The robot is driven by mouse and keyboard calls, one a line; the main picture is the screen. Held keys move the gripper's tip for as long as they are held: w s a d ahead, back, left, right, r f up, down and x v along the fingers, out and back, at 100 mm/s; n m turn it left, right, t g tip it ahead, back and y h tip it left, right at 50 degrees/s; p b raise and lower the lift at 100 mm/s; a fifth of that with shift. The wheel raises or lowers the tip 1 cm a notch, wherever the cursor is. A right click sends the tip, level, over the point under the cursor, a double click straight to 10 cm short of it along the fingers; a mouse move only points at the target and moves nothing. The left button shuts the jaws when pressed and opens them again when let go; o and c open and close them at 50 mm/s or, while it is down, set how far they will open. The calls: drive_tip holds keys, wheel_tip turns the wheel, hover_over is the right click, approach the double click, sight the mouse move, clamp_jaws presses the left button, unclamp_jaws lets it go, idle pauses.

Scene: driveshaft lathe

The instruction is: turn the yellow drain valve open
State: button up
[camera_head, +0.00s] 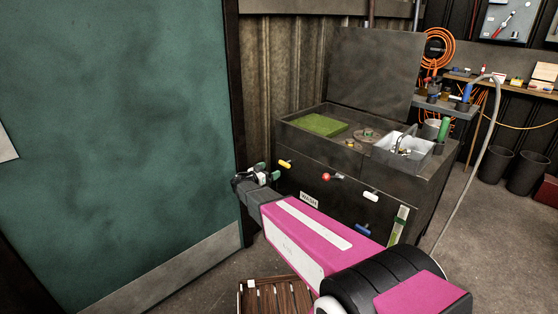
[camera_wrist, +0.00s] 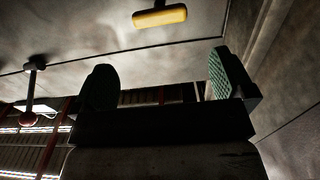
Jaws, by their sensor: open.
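The yellow drain valve handle (camera_head: 285,164) sticks out near the upper left of the dark wash cabinet's front. In the wrist view the yellow handle (camera_wrist: 159,16) lies roughly level across the top, beyond the fingertips. My gripper (camera_head: 262,173) is just left of and below the handle in the head view. In the wrist view my gripper (camera_wrist: 159,82) has its two green-padded fingers spread wide, with nothing between them. The handle is apart from both fingers.
A red knob (camera_head: 326,177), a white handle (camera_head: 370,196) and a blue handle (camera_head: 363,230) share the cabinet front (camera_head: 330,205). A green door (camera_head: 120,130) stands close on the left. A slatted wooden crate (camera_head: 272,296) is on the floor below my arm.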

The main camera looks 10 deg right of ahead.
sight(283, 163)
drive_tip(key=x, duration=1)
drive_tip(key=shift+w+d, duration=0.25)
drive_tip(key=shift+d, duration=0.05)
drive_tip(key=shift+c, duration=0.3)
drive_tip(key=c, duration=0.8)
